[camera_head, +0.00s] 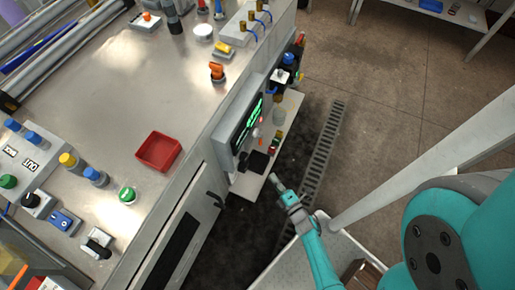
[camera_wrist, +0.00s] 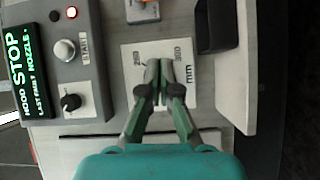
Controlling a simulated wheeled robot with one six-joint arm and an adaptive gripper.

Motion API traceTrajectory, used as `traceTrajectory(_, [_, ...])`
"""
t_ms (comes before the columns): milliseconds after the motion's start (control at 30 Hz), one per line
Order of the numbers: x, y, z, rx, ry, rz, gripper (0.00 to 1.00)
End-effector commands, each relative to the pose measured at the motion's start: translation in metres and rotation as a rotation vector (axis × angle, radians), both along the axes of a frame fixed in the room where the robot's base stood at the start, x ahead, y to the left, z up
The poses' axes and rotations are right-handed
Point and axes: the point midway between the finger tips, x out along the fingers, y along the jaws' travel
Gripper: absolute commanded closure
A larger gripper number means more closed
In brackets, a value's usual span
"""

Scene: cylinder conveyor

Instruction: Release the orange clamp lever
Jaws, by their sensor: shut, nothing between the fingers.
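An orange lever-like piece (camera_head: 217,70) stands on the metal worktop in the head view, well away from my gripper. Another small orange part (camera_head: 147,15) sits on a light block at the top; I cannot tell for certain which is the clamp lever. My gripper (camera_head: 275,180) is beside the front of the machine, near the display panel. In the wrist view my gripper (camera_wrist: 160,66) is shut and empty, its fingertips over a white plate marked 280, 300 and mm (camera_wrist: 158,50). A grey block (camera_wrist: 207,12) with a bit of orange is at the top edge, mostly cut off.
A black tray (camera_wrist: 190,25) is at upper right. A red bin (camera_head: 158,151) sits on the worktop. Floor lies open beyond the drain grate (camera_head: 326,150).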

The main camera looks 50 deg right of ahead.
Motion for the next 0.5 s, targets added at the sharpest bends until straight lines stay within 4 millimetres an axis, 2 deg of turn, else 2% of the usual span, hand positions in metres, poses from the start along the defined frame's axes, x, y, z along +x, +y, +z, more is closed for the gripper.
traceTrajectory(200, [0.0096, -0.0153, -0.0097, -0.067, 0.011, 0.002, 1.00])
traceTrajectory(500, [0.0100, -0.0158, -0.0104, -0.072, 0.013, 0.003, 1.00])
